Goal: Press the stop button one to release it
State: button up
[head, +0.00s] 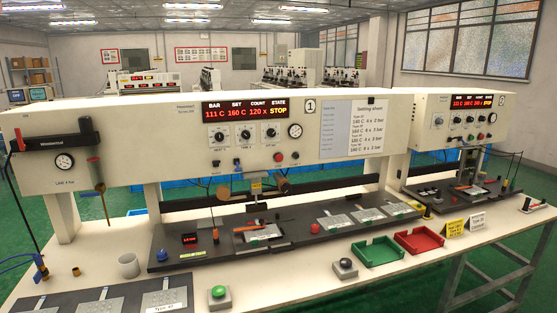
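Machine one (120,145), a cream press, carries a plate with the numeral 1 (310,106). Its red display (244,109) reads 111 C, 160 C, 120 x and STOP. A small red button (278,157) sits on its panel below the knobs. A larger red mushroom button (315,229) stands on the dark deck in front of the press. Neither label is legible, so I cannot tell which is stop button one, nor whether either is latched down. My gripper is not in view.
A green push button (218,292) and a black push button (345,264) stand on the front bench. Green (376,250) and red (419,240) trays lie right of them. Machine two (462,135) stands at right.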

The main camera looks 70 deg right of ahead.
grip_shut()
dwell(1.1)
